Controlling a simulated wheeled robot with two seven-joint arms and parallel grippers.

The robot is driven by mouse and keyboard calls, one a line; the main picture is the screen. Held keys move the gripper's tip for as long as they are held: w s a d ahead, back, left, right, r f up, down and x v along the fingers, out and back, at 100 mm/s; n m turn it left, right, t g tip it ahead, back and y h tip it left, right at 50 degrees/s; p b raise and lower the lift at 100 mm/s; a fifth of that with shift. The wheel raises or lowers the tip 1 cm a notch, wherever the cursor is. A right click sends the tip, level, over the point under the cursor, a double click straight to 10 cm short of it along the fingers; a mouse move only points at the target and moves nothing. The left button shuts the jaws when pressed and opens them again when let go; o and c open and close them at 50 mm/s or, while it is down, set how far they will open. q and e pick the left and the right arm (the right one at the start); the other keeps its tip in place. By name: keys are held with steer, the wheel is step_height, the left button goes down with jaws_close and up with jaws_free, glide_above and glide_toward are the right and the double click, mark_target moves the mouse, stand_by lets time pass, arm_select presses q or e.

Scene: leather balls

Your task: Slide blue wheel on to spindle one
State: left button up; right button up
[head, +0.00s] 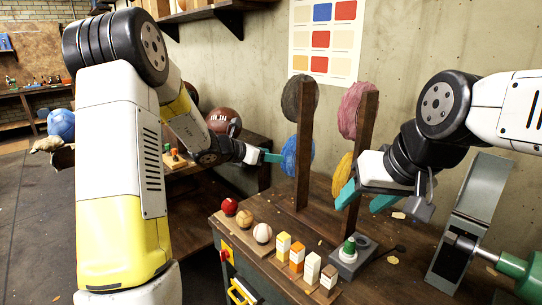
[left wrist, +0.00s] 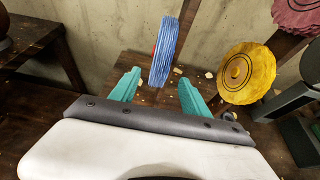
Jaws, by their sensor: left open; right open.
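The blue wheel (head: 289,158) shows at the lower part of the left wooden post (head: 304,190), below a dark grey wheel (head: 294,98). In the left wrist view the blue wheel (left wrist: 165,50) is nearly edge-on, just beyond and between the fingertips. My left gripper (head: 270,157) is open, close to the wheel's left side; its teal fingers also show in the left wrist view (left wrist: 160,90). My right gripper (head: 366,197) is open and empty, in front of the right post (head: 366,125). No spindle or its number shows clearly.
A pink wheel (head: 352,112) and a yellow wheel (head: 342,172) are at the right post. Small balls, blocks and a grey fixture (head: 350,265) stand along the front of the bench (head: 275,212). A grey and green machine (head: 475,215) stands at the right.

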mark_target(283, 154)
arm_select(q)
steer(key=x, duration=0.7)
jaws_close()
